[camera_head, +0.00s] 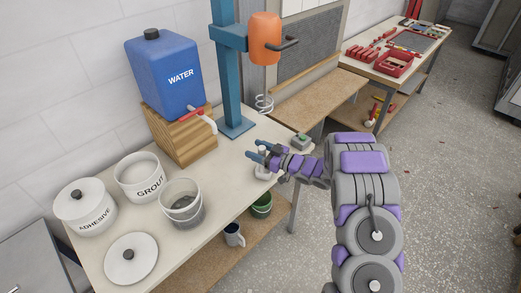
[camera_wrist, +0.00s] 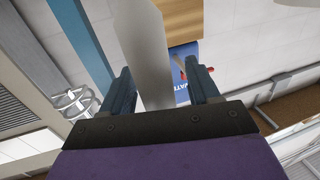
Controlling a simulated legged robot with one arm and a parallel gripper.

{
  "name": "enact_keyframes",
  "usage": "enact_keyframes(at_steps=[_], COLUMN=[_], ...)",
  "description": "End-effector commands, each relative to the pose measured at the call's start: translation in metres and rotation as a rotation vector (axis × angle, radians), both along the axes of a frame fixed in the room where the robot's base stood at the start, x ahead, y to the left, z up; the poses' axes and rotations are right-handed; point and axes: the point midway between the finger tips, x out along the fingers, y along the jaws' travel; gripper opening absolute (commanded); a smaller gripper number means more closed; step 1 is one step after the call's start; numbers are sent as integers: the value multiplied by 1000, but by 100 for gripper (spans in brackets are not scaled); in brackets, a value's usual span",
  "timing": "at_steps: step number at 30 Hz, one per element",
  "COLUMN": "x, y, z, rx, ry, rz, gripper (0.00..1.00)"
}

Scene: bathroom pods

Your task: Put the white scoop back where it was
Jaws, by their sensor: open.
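A small white object, which looks like the white scoop (camera_head: 263,171), is at my gripper (camera_head: 257,150) over the right part of the workbench. My gripper and arm hide part of it, so its full shape and its contact with the bench are unclear. In the wrist view, a long pale grey-white piece (camera_wrist: 146,55), probably the scoop's handle, extends between the two blue fingers of my gripper (camera_wrist: 160,85). The fingers are open, with a visible gap on the right side of this piece.
The bench (camera_head: 225,190) holds a blue water container (camera_head: 163,72) on a wooden block, a grout bucket (camera_head: 140,176), an adhesive bucket (camera_head: 84,207), stacked clear buckets (camera_head: 181,203) and a white lid (camera_head: 131,260). A blue stand (camera_head: 226,70) with an orange mixer (camera_head: 265,40) rises behind.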

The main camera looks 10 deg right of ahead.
Motion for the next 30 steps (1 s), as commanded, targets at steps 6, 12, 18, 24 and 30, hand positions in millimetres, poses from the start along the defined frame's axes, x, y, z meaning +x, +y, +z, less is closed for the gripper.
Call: enact_keyframes(at_steps=[6,12,18,24,30], x=[-1,-17,-43,-64,-75], y=[-6,-32,-58,-79,-92], z=[2,2,2,2,1], rx=[4,7,5,0,1], ry=[0,2,0,0,0], rz=[-2,-7,-4,-3,0], gripper=[61,61,61,61,61])
